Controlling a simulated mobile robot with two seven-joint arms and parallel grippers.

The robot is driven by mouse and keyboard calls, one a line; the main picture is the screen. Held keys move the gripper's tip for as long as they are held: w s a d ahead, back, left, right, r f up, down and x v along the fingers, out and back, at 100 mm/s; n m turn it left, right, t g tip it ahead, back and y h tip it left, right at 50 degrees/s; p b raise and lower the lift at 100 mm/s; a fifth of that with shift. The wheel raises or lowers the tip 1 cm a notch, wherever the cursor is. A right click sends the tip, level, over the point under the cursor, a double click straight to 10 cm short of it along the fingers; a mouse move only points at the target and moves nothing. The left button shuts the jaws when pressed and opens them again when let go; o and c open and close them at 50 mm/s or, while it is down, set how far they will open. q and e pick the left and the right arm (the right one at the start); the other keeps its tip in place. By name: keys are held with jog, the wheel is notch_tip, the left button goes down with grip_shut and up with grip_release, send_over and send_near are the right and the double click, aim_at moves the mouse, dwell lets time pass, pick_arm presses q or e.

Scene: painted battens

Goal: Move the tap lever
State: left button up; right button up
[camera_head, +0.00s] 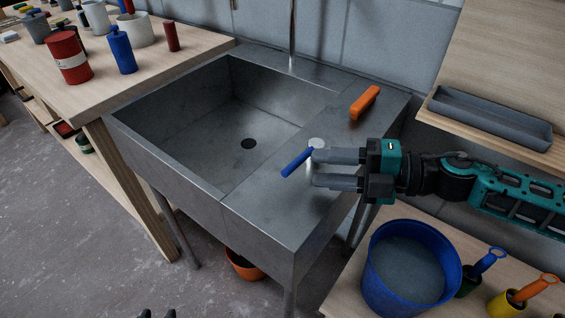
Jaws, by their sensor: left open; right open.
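A blue lever (296,163) sits at a slant on the right deck of the grey metal sink (268,205), beside a pale round cap (317,143). An orange lever-like bar (365,102) lies further back on the same deck. My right gripper (314,168) comes in from the right. It is open, its two grey fingers pointing left, with the tips close to the right end of the blue lever. I cannot tell whether they touch it. Only the dark tips of my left gripper (157,313) show at the bottom edge, apart from the sink.
A thin spout (292,35) rises at the back of the empty basin. A wooden table (135,75) with a red canister (68,56) and a blue bottle (122,50) stands left. A blue bucket (375,285) stands below my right arm. A grey tray (490,117) lies at right.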

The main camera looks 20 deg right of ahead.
aim_at(298, 166)
jog(key=p+x, duration=0.1)
jog(key=x, duration=0.5)
jog(key=shift+w+a+r+p, duration=0.1)
jog(key=shift+w+a+p, duration=0.15)
jog(key=shift+a+p, duration=0.1)
jog(key=shift+w+a+f, duration=0.2)
jog(key=shift+w+a, duration=0.05)
jog(key=shift+a, duration=0.35)
jog(key=shift+c, duration=0.2)
grip_shut()
